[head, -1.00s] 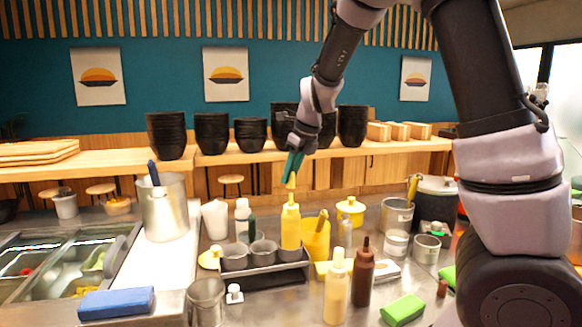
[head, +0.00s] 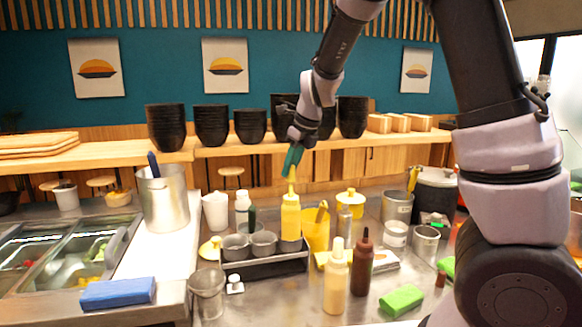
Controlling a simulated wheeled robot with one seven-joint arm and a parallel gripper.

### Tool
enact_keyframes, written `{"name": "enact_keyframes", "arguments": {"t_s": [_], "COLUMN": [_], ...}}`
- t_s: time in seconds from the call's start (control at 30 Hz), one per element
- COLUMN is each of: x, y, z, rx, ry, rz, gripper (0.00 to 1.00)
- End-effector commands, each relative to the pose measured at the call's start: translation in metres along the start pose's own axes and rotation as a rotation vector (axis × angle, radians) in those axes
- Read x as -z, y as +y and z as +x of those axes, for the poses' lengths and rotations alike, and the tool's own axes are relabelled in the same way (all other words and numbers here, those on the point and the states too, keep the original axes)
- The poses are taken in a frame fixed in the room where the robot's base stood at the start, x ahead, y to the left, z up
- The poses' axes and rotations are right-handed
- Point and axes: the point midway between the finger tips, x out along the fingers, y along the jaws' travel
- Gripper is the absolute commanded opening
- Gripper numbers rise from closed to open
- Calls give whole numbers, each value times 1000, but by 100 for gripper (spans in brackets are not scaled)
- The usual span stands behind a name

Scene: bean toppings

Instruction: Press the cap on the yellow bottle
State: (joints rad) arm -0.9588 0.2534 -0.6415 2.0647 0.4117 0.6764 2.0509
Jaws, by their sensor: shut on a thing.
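The yellow bottle (head: 290,218) stands upright at the right end of a dark rack, with a narrow yellow nozzle cap (head: 291,186) at its top. My gripper (head: 292,166), with green fingers, points down right above the bottle and is shut at the cap. The fingertips meet the upper part of the cap, and the cap's lower end is at the bottle's top. I cannot tell whether the cap is fully seated.
The dark rack (head: 262,268) holds several grey cups. A cream bottle (head: 336,285) and a brown bottle (head: 362,265) stand in front to the right. A yellow container (head: 317,232) is close beside the yellow bottle. A blue sponge (head: 118,293) lies front left.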

Motion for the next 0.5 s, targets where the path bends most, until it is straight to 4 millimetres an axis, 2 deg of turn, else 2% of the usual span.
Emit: {"name": "enact_keyframes", "arguments": {"t_s": [0.5], "x": [7], "y": [0], "z": [17], "rx": [-1], "ry": [1], "rz": [0], "gripper": [2]}}
